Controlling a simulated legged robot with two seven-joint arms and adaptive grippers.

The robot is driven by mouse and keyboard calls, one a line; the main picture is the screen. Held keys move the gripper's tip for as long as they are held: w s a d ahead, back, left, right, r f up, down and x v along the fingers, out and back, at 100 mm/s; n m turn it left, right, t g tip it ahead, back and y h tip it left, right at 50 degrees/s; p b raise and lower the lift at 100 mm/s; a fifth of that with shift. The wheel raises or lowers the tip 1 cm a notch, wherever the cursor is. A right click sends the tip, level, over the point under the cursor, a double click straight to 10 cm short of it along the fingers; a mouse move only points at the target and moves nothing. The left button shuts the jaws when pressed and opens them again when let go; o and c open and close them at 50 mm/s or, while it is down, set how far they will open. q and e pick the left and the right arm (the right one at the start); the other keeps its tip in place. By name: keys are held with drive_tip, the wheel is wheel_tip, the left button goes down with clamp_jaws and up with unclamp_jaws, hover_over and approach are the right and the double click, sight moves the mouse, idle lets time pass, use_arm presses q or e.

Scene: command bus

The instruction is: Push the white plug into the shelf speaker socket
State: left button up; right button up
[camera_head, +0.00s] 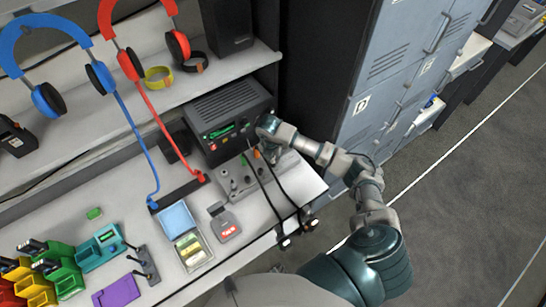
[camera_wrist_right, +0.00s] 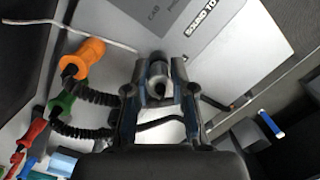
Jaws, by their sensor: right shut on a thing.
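My right gripper (camera_head: 266,128) reaches in from the right to the right front corner of the black radio unit. In the right wrist view the gripper (camera_wrist_right: 160,85) is shut on a light grey, hollow-ended cylinder (camera_wrist_right: 158,72), which looks like the white plug. A thin white wire (camera_wrist_right: 105,37) ends near it. A grey panel (camera_wrist_right: 215,35) with printed lettering, partly cut off, lies beyond the fingers. A black speaker (camera_head: 229,25) stands on the shelf. I cannot make out which socket is the shelf speaker's. My left gripper is not in view.
The black radio unit (camera_head: 228,118) has a green display. A grey panel with knobs (camera_head: 240,178) sits before it, with black cables hanging over the table edge. An orange plug (camera_wrist_right: 84,57) and a green plug (camera_wrist_right: 60,106) stand close left of the gripper. Grey lockers (camera_head: 395,70) stand at right.

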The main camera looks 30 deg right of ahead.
drive_tip(key=shift+f, duration=0.3)
idle(0.4)
drive_tip(key=o, duration=1)
drive_tip(key=shift+r+p, duration=2.8)
drive_tip(key=shift+r, duration=1.3)
drive_tip(key=shift+f, duration=0.1)
